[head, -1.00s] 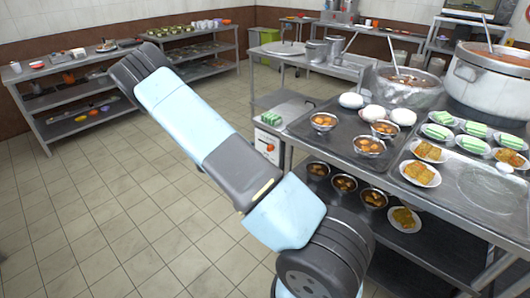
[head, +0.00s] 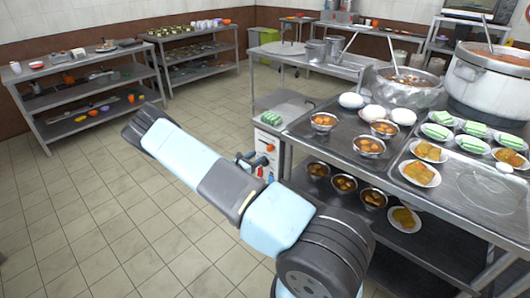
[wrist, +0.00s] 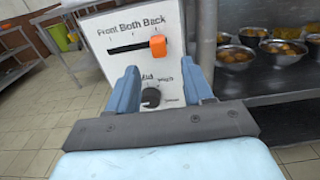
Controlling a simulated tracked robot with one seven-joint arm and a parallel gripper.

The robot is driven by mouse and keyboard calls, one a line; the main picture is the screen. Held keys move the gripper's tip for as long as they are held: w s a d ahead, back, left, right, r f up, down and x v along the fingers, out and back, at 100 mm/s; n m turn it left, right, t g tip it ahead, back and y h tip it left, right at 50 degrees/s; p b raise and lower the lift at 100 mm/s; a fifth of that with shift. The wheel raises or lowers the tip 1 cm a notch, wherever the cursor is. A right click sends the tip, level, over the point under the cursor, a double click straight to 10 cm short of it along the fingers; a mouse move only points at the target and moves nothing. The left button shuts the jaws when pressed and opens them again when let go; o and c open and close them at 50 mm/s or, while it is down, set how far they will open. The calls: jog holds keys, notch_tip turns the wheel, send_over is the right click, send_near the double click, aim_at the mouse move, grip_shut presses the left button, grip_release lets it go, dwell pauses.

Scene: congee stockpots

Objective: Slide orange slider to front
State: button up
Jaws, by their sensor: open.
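The orange slider (wrist: 158,47) sits at the right end of its black slot on a white panel (wrist: 103,29) in the wrist view. The labels above the slot read Front, Both, Back, and the slider is under Back. A black knob (wrist: 151,97) is below it. My gripper (wrist: 162,75) is open and empty, its two blue-grey fingers apart, pointing at the panel below the slider. In the head view the slider (head: 270,148) shows as a small orange spot on the white unit, and my gripper (head: 247,158) is partly hidden behind my arm.
A steel table (head: 340,150) right of the panel carries bowls, plates and pots. Its lower shelf holds more bowls (wrist: 236,55), close to the right finger. The tiled floor (head: 110,215) to the left is clear. Shelving (head: 85,110) stands at the far left.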

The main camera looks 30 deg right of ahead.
aim_at(269, 150)
jog(key=x, duration=0.8)
jog(key=shift+w+d, duration=0.1)
jog(key=shift+d, duration=0.05)
jog(key=shift+f, duration=0.1)
grip_shut()
jog(key=shift+d, duration=0.1)
